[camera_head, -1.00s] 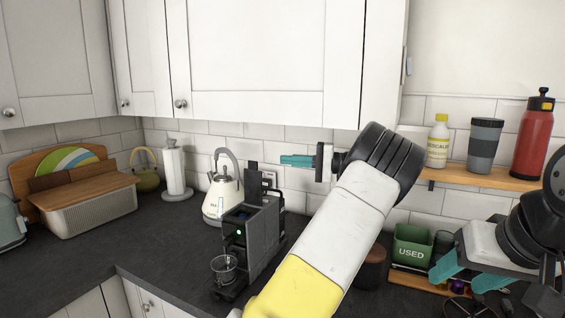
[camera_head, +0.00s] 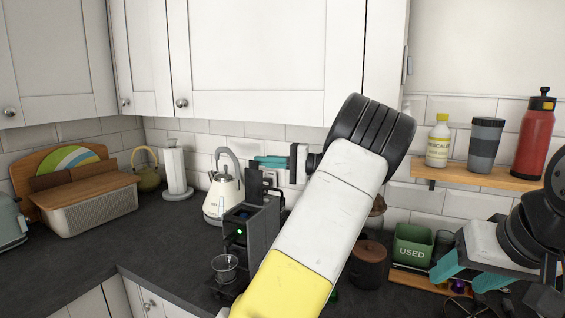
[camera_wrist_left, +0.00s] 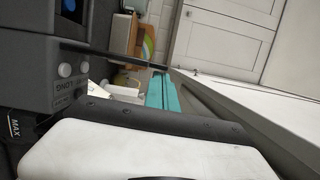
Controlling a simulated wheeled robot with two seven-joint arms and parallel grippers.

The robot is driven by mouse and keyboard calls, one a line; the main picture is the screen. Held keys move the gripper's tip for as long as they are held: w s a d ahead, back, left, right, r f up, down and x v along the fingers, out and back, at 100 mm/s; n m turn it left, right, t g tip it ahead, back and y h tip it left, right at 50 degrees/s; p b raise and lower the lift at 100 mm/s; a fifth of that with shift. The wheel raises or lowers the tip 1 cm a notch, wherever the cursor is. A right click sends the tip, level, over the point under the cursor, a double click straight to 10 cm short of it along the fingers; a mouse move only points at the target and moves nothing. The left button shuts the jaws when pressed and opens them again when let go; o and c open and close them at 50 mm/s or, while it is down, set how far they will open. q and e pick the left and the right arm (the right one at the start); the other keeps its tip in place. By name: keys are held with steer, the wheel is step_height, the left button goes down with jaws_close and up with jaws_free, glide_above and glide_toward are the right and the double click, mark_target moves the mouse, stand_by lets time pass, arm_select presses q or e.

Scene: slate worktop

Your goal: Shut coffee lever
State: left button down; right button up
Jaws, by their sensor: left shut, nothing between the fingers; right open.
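The dark grey coffee machine (camera_head: 262,228) stands on the worktop with a green light on its front and a glass cup (camera_head: 225,268) under its spout. Its lever (camera_head: 253,181) stands upright at the top. My left gripper (camera_head: 257,161) is shut and empty, its teal fingers level with the lever's upper end; I cannot tell whether they touch. In the left wrist view the teal fingers (camera_wrist_left: 162,92) lie together, and the machine (camera_wrist_left: 70,70) fills the left side with the lever (camera_wrist_left: 110,54) reaching toward the fingers. My right gripper (camera_head: 462,275) is open at the lower right, away from the machine.
A white kettle (camera_head: 222,193) and a paper towel roll (camera_head: 175,172) stand behind the machine. A wooden shelf (camera_head: 470,176) holds bottles. Worktop at the front left (camera_head: 130,240) is clear.

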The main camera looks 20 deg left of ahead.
mark_target(247, 174)
arm_select(q)
steer(key=shift+s+a+r+n, duration=0.1)
steer(key=shift+s+r+n, duration=0.05)
steer(key=shift+s+n, duration=0.55)
steer(key=s+a+f+n+t+h, duration=0.2)
steer(key=s+f+n, duration=0.8)
steer(key=s, duration=0.4)
steer(key=shift+f+n+t+h, duration=0.25)
steer(key=shift+n+t+h, duration=0.05)
steer(key=shift+n, duration=0.1)
steer(key=shift+f, duration=0.15)
